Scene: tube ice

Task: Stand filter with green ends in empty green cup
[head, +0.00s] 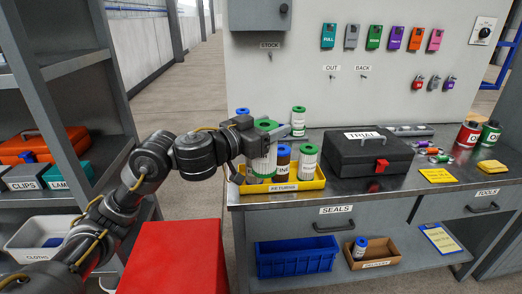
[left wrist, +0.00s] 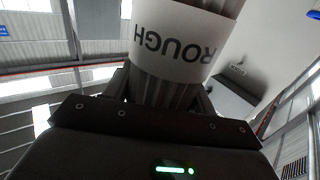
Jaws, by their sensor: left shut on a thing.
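My left gripper (head: 246,138) is shut on a filter with a green end (head: 263,160), held upright over the left part of the yellow RETURNS tray (head: 290,186). In the left wrist view this filter (left wrist: 178,92) shows dark pleats and a white band reading ROUGH; its ends are out of that view. Another green-ended filter (head: 308,160) stands at the right of the tray, and one more (head: 298,121) stands behind it. I cannot make out an empty green cup. My right gripper is not in view.
A dark filter with a blue end (head: 283,160) stands in the tray. A black TRIAL case (head: 368,154) sits to its right. Red and green cans (head: 478,134) stand at the far right. A red box top (head: 172,257) is in front, and shelves (head: 60,80) stand left.

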